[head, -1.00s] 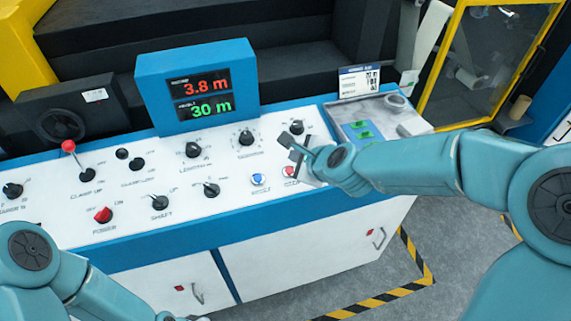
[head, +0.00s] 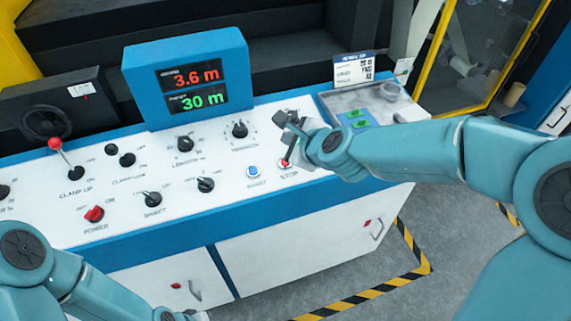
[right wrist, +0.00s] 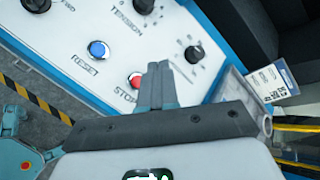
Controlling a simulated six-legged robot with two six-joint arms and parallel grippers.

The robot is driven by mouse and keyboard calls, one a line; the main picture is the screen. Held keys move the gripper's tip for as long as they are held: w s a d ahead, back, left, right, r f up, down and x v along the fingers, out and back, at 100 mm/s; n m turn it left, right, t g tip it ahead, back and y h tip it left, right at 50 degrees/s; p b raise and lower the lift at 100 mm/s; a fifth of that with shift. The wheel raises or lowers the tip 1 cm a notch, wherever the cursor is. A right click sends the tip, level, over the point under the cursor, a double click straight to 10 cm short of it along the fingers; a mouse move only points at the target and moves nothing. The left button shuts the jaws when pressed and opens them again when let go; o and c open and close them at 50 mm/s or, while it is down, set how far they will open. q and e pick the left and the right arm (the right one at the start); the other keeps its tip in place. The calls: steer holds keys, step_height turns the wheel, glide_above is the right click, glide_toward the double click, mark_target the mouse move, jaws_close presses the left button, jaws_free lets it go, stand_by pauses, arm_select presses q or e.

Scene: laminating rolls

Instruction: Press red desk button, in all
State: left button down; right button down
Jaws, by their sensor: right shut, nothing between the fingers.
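The red STOP button (head: 285,164) is on the sloping white console panel (head: 235,205), right of the blue RESET button (head: 254,172). In the right wrist view the red button (right wrist: 135,79) lies just left of the fingertips. My right gripper (head: 290,152) is shut and empty, with its tips close above the red button and partly over it. Whether they touch it I cannot tell. The shut fingers also show in the right wrist view (right wrist: 158,72). My left arm is at the lower left; its fingers are out of view.
A display box (head: 188,80) reads 3.6 m in red and 30 m in green. Several knobs and a red-tipped lever (head: 55,143) stand on the panel. A grey tray (head: 375,104) with green pieces and a printed card (head: 355,69) are at the right end.

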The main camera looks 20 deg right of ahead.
steer(key=b, duration=0.6)
glide_above(288, 169)
step_height(288, 169, down, 7)
steer(key=shift+r, duration=0.1)
stand_by(1.4)
steer(key=shift+f, duration=0.45)
steer(key=shift+f+b, duration=0.4)
steer(key=shift+b, duration=0.25)
steer(key=shift+r, duration=0.1)
stand_by(0.4)
steer(key=shift+s+r+p, duration=0.1)
steer(key=shift+r+p, duration=0.6)
steer(key=shift+r, duration=0.05)
